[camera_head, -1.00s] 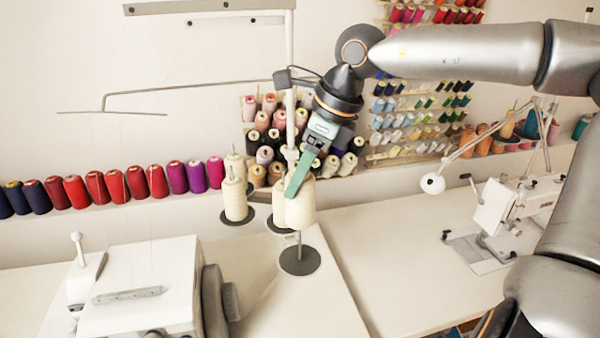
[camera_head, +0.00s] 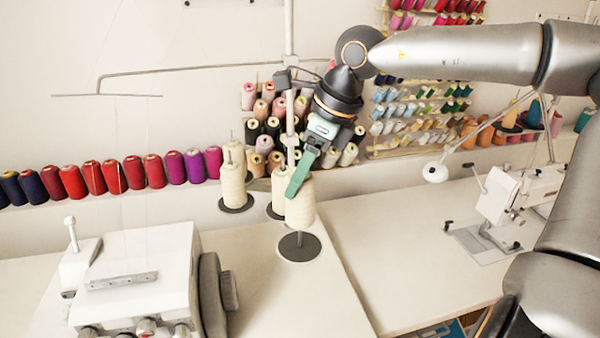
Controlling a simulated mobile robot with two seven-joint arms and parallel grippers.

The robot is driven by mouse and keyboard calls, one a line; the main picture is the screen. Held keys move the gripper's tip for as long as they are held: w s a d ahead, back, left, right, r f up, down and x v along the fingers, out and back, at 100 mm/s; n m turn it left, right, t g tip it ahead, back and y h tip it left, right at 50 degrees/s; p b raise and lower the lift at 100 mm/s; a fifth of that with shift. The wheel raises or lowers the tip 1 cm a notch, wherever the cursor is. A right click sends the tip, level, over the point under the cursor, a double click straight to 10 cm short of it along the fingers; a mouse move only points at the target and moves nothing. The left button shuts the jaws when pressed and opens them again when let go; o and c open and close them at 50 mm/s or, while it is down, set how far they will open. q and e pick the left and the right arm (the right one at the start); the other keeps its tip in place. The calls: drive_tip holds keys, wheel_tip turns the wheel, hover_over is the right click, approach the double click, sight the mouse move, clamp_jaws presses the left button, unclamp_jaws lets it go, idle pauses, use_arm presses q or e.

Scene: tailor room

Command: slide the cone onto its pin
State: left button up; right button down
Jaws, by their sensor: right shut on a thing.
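A cream thread cone (camera_head: 303,207) is upright in my right gripper (camera_head: 299,178), whose green finger lies against its upper side. The other finger is hidden. The cone is above a round dark base (camera_head: 300,248). A short stretch of thin grey pin (camera_head: 299,237) shows between the cone's bottom and the base. The pin's upper part is hidden, and the cone looks in line with it. My left gripper is not in view.
Two more cream cones stand just left and behind: one on a dark disc (camera_head: 233,187), one partly hidden (camera_head: 279,192). A white pole (camera_head: 289,110) rises behind. A white machine (camera_head: 140,275) stands front left, a sewing machine (camera_head: 510,195) at right. Table between is clear.

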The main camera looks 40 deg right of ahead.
drive_tip(key=shift+f, duration=0.4)
drive_tip(key=shift+f+b, duration=0.6)
drive_tip(key=shift+b, duration=0.15)
drive_tip(key=shift+f+b, duration=0.35)
drive_tip(key=shift+f, duration=0.1)
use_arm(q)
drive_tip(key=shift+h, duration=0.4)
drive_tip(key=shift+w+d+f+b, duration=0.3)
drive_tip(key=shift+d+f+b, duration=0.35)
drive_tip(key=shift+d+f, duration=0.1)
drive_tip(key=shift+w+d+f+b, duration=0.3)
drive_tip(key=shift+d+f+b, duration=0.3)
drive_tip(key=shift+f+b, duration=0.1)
use_arm(e)
drive_tip(key=shift+f, duration=1.5)
drive_tip(key=shift+c, duration=0.7)
unclamp_jaws()
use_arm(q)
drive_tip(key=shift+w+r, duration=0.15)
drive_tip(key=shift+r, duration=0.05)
